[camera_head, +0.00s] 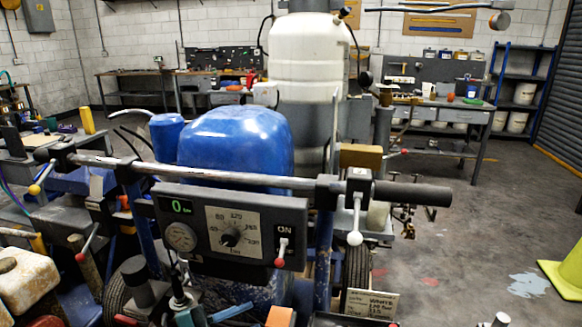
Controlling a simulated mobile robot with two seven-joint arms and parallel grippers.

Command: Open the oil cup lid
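The line striper stands in front of me, with a handlebar (230,177), a dark control panel (235,228) and a rounded blue cover (235,140). A small blue cylinder (166,135) stands beside the cover. I cannot pick out the oil cup or its lid with certainty. A dark upright cylinder (137,272) shows below the panel at the left; I cannot tell what it is. My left gripper is hard to separate from the dark, cluttered parts at lower left, and its fingers are not clear. I cannot make out my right gripper.
A white tank (308,60) rises behind the blue cover. A cream jug with a red cap (27,282) is at lower left. Ball-ended levers (355,215) hang from the handlebar. A yellow-green cone (565,268) stands at right. The floor right of the striper is mostly clear.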

